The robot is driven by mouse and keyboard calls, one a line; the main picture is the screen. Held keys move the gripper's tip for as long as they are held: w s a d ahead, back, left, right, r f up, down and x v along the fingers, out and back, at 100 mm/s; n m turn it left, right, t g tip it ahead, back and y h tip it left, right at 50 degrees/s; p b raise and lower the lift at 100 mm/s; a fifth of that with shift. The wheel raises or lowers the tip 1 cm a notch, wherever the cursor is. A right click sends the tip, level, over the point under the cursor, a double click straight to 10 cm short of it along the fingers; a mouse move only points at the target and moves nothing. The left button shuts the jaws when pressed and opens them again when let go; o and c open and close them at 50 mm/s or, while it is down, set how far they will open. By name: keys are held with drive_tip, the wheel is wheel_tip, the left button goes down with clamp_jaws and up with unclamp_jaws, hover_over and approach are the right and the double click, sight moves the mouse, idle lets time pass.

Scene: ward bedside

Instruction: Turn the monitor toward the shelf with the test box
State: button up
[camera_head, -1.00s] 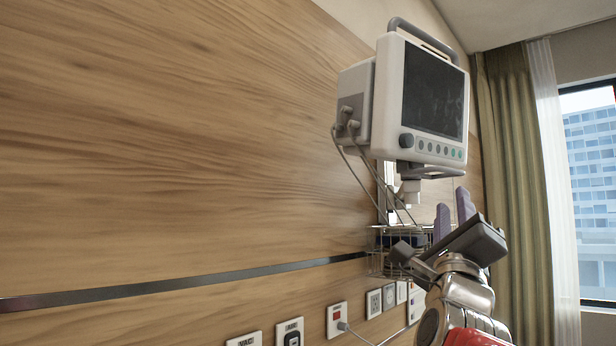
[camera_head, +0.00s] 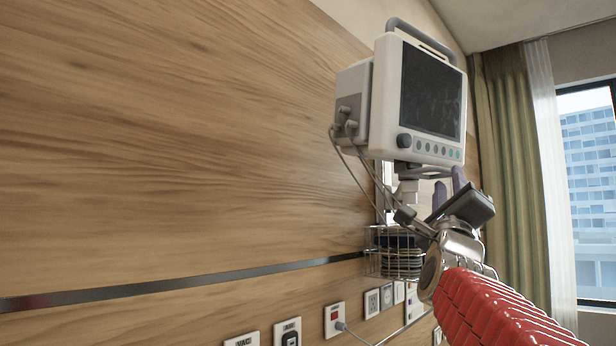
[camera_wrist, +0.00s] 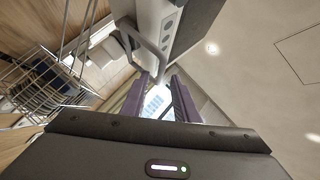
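The white monitor (camera_head: 418,95) with a dark screen hangs on a mount at the wood-panelled wall, its screen facing right. Its knob and row of buttons are along the lower front edge. My gripper (camera_head: 449,182) is just below the monitor, near the mount (camera_head: 408,190), with its two purple fingers pointing up. Contact cannot be told. No shelf or test box is visible.
A wire basket (camera_head: 390,262) hangs on the wall below the monitor, left of my gripper; it also shows in the wrist view (camera_wrist: 40,88). Cables (camera_head: 352,165) hang from the monitor's side. Wall sockets (camera_head: 335,320) line the lower wall. Curtains (camera_head: 510,150) and a window stand at the right.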

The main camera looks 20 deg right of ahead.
sight(448, 172)
drive_tip(key=shift+x, duration=2.8)
drive_tip(key=shift+c, duration=0.3)
clamp_jaws()
